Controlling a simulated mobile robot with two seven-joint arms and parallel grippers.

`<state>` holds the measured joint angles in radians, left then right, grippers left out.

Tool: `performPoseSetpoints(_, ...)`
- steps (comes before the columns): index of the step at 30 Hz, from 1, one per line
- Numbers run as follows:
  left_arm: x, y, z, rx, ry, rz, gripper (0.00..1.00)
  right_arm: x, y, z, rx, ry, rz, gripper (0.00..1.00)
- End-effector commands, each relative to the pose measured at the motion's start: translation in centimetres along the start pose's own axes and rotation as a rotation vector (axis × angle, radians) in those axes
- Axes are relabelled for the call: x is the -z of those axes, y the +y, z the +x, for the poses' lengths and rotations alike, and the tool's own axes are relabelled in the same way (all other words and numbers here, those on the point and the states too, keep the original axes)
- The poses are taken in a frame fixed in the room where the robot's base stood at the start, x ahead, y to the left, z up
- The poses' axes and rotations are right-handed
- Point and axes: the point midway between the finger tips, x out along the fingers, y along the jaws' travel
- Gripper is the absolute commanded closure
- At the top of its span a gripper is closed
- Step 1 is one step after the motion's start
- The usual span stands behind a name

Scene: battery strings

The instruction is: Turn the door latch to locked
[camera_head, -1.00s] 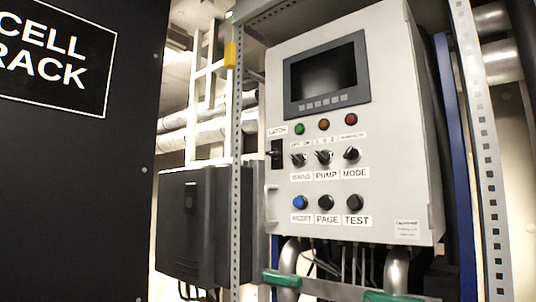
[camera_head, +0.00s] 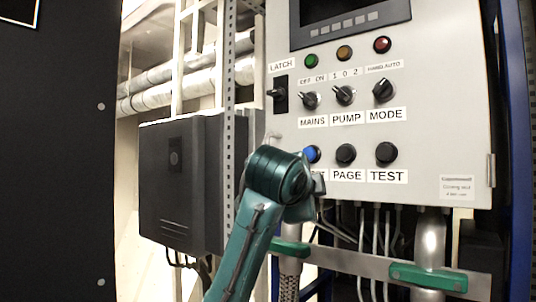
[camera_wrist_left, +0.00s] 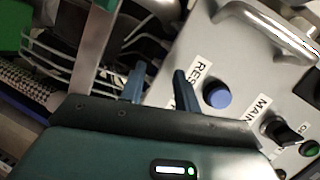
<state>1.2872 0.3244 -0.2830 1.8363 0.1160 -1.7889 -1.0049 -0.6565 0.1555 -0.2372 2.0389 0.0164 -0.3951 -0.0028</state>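The door latch (camera_head: 280,95) is a small black lever on a dark upright plate under the LATCH label (camera_head: 282,65), at the left edge of the grey cabinet door (camera_head: 440,130). Its lever points left, roughly level. My left gripper's arm rises from the bottom in the head view, with the wrist (camera_head: 283,178) below the latch and in front of the RESET label. In the left wrist view my left gripper (camera_wrist_left: 160,72) has its two blue fingers apart with nothing between them. A dark part at the right edge there may be the latch plate. My right gripper is not in view.
The blue button (camera_head: 312,154) is close to my left wrist. MAINS (camera_head: 310,99), PUMP (camera_head: 344,95) and MODE (camera_head: 383,90) knobs stick out right of the latch. A metal handle (camera_wrist_left: 265,28) juts from the door. Cables and pipes with green clamps (camera_head: 428,278) lie below.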

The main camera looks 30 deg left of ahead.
Motion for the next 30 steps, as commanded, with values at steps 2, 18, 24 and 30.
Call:
performPoseSetpoints(2, -0.3, -5.0, -3.0, 0.068, -0.011, 0.039, 0.68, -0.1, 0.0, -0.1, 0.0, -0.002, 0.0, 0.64)
performPoseSetpoints(18, -3.0, -19.2, -15.8, 0.273, -0.079, 0.183, 0.68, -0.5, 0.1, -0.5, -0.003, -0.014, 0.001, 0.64)
performPoseSetpoints(24, -3.1, -20.2, -12.9, 0.268, -0.08, 0.182, 0.68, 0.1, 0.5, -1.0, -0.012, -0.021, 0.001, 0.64)
performPoseSetpoints(30, -3.3, -21.4, -8.8, 0.268, -0.079, 0.182, 0.68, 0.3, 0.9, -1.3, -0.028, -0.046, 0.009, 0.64)
